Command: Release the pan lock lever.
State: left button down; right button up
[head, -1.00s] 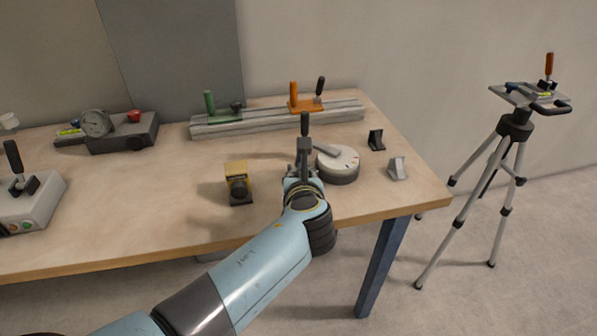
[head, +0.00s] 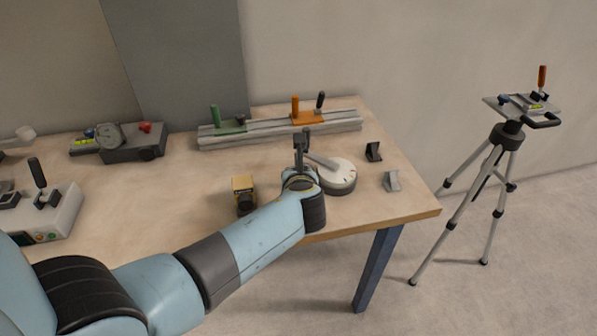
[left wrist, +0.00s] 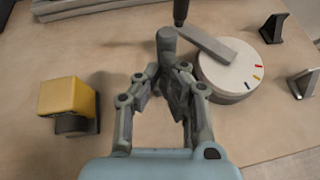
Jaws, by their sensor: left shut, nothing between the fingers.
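A round dial (head: 338,182) with a pale top and coloured marks lies near the table's right end. A flat grey lever arm (head: 322,160) reaches from it toward the upper left and ends at an upright dark handle. The lever arm (left wrist: 208,43) and dial (left wrist: 235,78) also show in the left wrist view. No label shows which part is the pan lock lever. My left gripper (head: 300,158) is shut and empty beside the dial's left side. A grey rounded post stands at its fingertips (left wrist: 166,82); I cannot tell whether they touch. My right gripper is out of view.
A yellow-and-black block (head: 244,192) sits left of the gripper. Behind is a rail (head: 280,133) with green and orange carriages. Two small brackets (head: 374,151) (head: 392,181) stand right of the dial. A tripod (head: 506,135) stands off the table. Table centre-left is clear.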

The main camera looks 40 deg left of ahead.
pick_arm(q)
jog(key=shift+w+a+r+p, duration=0.4)
jog(key=shift+w+a, duration=0.2)
jog(key=shift+a, duration=0.1)
jog(key=shift+w+a, duration=0.4)
jog(key=shift+a, duration=0.1)
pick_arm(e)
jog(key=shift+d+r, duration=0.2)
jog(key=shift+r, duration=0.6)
pick_arm(q)
jog(key=shift+w, duration=0.1)
jog(key=shift+a+p, duration=0.1)
jog(key=shift+p, duration=0.2)
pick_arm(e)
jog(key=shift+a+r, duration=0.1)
